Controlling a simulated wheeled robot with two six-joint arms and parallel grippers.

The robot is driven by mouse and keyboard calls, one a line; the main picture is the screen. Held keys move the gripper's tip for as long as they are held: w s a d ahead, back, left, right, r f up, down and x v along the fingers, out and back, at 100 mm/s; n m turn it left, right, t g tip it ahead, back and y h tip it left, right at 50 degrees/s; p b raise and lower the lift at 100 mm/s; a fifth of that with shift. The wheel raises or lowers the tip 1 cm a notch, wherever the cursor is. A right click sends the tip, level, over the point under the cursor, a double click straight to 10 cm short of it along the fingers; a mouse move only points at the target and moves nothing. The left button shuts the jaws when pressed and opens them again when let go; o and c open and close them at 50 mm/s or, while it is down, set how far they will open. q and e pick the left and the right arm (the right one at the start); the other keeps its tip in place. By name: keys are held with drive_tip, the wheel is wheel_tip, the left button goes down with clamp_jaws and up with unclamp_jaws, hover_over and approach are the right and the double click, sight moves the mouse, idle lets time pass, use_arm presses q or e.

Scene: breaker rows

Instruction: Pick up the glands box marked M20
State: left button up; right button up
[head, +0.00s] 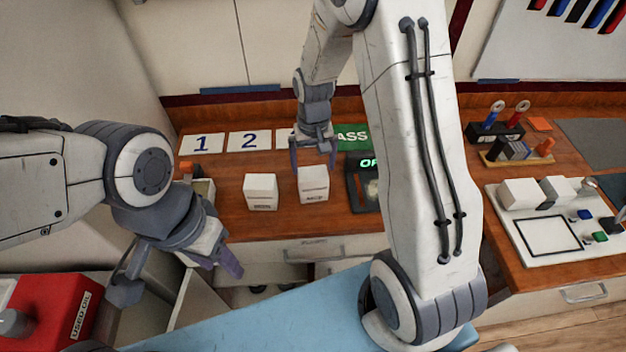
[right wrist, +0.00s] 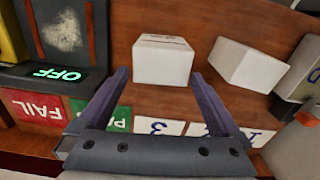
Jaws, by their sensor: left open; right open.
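Two white boxes stand upright on the wooden counter. The right-hand box (head: 314,186) has a small dark marking on its front that looks like M20, though it is blurred; it also shows in the right wrist view (right wrist: 163,62). The left-hand box (head: 261,192) has a label too small to read, and it shows in the right wrist view (right wrist: 246,66). My right gripper (head: 313,163) is open at the back of the right-hand box, its fingers pointing towards it and apart on either side. My left gripper (head: 180,276) is open and empty, low at the left, away from both boxes.
Number cards (head: 201,144) and a green PASS card (head: 353,137) lie behind the boxes. A dark device with a lit OFF sign (right wrist: 60,73) stands beside the right-hand box. A red used-oil container (head: 60,312) is at lower left. The counter before the boxes is clear.

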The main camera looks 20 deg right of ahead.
sight(313, 172)
wheel_tip(313, 172, down, 6)
drive_tip(key=shift+s+a+r+p, duration=0.1)
drive_tip(key=shift+s+r+p, duration=0.1)
drive_tip(key=shift+p, duration=0.75)
drive_tip(key=shift+w+f, duration=0.1)
drive_tip(key=shift+f, duration=0.25)
drive_tip(key=c, duration=1.2)
drive_tip(key=shift+o, duration=0.2)
drive_tip(key=shift+r, duration=0.1)
